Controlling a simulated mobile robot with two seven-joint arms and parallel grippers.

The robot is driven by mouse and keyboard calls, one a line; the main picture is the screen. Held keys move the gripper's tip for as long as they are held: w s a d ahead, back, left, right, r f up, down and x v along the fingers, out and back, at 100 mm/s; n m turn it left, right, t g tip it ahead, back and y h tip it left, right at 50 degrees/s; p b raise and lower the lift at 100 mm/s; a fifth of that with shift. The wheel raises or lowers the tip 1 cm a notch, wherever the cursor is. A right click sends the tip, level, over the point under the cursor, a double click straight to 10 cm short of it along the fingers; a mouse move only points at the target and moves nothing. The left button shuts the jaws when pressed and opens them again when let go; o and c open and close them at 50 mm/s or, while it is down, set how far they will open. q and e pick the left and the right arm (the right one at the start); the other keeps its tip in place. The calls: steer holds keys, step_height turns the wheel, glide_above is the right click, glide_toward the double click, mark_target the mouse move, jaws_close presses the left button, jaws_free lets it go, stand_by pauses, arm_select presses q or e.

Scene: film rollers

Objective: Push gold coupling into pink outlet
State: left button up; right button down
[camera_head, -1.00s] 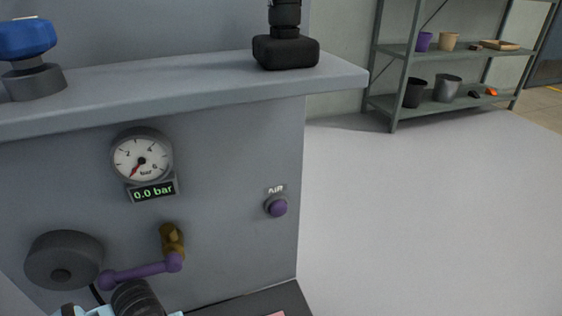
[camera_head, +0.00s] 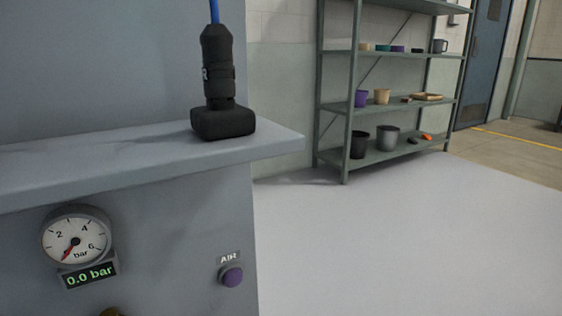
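The gold coupling and the pink outlet cannot be made out in the head view. A small sliver of a brass-coloured fitting (camera_head: 111,312) shows at the bottom edge, below the gauge. The pressure gauge (camera_head: 76,241) on the grey cabinet front has its red needle low, and its display (camera_head: 90,274) reads 0.0 bar. Neither of my grippers is in view.
A black tool (camera_head: 219,95) with a blue hose (camera_head: 214,12) stands upright on the cabinet's ledge (camera_head: 150,160). A metal shelf (camera_head: 345,108) with cups, pots and small items stands behind. The pale floor (camera_head: 400,240) right of the cabinet is clear.

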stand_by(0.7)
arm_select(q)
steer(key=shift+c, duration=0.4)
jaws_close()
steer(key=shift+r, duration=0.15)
